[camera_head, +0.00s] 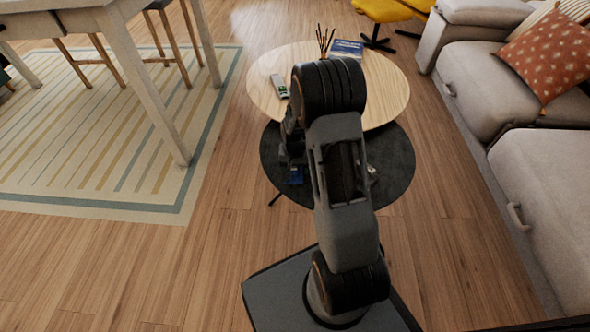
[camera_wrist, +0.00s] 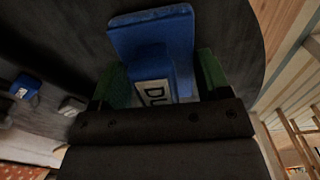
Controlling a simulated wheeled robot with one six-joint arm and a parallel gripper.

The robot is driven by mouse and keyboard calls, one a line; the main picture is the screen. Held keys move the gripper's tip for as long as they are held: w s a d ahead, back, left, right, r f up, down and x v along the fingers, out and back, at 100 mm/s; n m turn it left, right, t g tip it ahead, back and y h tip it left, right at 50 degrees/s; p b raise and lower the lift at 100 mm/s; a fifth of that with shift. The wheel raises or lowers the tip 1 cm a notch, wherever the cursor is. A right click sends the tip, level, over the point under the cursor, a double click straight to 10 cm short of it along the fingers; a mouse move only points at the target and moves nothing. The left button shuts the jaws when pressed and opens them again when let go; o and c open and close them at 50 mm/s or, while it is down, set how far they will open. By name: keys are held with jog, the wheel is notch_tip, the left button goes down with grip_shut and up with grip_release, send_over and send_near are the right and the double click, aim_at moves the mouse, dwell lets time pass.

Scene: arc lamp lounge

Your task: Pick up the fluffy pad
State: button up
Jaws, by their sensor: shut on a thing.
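In the wrist view, a blue thing with a wide flat pad (camera_wrist: 150,38) and a narrower block carries a white label with the letters "DU"; I take it to be the fluffy pad. My gripper (camera_wrist: 165,85) is shut on its narrower block, with a green finger on each side. The wide part sticks out beyond the fingertips. In the head view, a bit of blue (camera_head: 296,175) shows below my gripper (camera_head: 291,160), over the dark round table (camera_head: 398,165). My arm hides much of that area. I cannot tell whether the pad touches the table.
In the wrist view, a small blue thing (camera_wrist: 25,87) and a grey thing (camera_wrist: 72,106) lie on the dark surface. A sofa (camera_head: 545,180) stands right.

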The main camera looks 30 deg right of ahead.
jog(key=c, duration=0.4)
jog(key=shift+o, duration=0.2)
jog(key=shift+r, duration=0.4)
jog(key=r+p, duration=0.1)
jog(key=r, duration=0.1)
jog(key=r+p, duration=0.1)
jog(key=shift+s+a+r, duration=0.1)
jog(key=shift+s+r, duration=0.25)
jog(key=s+a+r+p, duration=0.4)
jog(key=s+r, duration=0.4)
jog(key=s, duration=0.4)
jog(key=shift+s+a+r+p, duration=0.15)
jog(key=shift+s+r+p, duration=0.15)
jog(key=shift+p, duration=0.4)
